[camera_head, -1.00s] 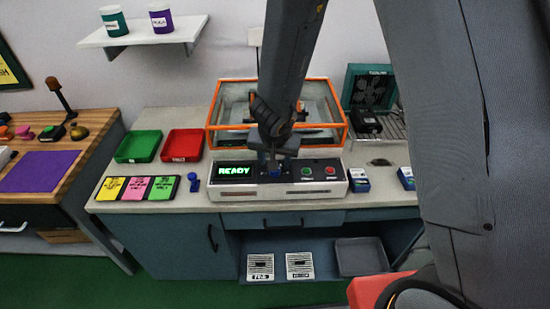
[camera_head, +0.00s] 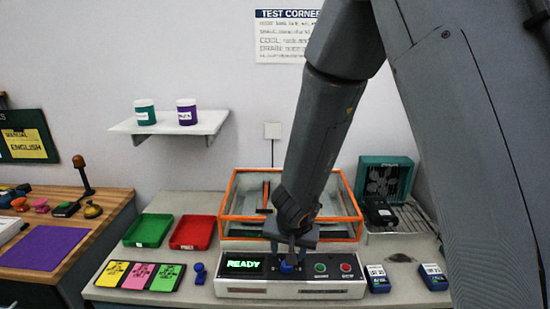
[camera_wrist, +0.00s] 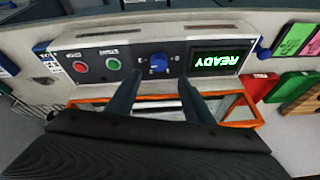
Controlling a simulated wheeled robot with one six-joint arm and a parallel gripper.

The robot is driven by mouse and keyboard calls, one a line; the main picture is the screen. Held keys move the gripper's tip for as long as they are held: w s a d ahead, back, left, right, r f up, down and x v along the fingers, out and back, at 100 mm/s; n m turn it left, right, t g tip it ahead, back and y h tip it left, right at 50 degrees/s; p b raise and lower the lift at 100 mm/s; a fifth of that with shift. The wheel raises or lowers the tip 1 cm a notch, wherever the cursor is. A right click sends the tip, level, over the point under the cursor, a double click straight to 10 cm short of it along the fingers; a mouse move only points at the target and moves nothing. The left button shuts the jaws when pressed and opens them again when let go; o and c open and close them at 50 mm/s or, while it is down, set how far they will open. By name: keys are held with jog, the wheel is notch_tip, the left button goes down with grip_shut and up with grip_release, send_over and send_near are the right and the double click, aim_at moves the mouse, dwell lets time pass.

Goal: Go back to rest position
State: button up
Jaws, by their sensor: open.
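My gripper (camera_wrist: 160,102) is open and empty. In the head view my gripper (camera_head: 291,243) hangs over the back edge of a white control box (camera_head: 245,290). In the wrist view its two fingers point toward the blue knob (camera_wrist: 158,64) on that box, apart from each other. The blue knob also shows just below my gripper in the head view (camera_head: 287,267). The box's screen (camera_head: 243,264) reads READY in green. A green button (camera_head: 320,267) and a red button (camera_head: 346,267) sit right of the knob.
An orange-framed clear case (camera_head: 225,206) stands behind the box. Green tray (camera_head: 148,231), red tray (camera_head: 193,233) and coloured cards (camera_head: 139,275) lie left. Blue-and-white devices (camera_head: 377,279) lie right; a rack holds a black device (camera_head: 379,211). A wall shelf (camera_head: 170,126) holds two jars.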

jog(key=s+d+f+n+g+b, duration=0.1)
jog(key=s+d+n+g+b, duration=0.1)
jog(key=s+d+b, duration=0.8)
jog(key=s+d+g, duration=0.1)
jog(key=s+d, duration=0.1)
jog(key=d, duration=0.3)
jog(key=shift+f+n, duration=0.15)
jog(key=shift+n, duration=0.15)
dwell(0.9)
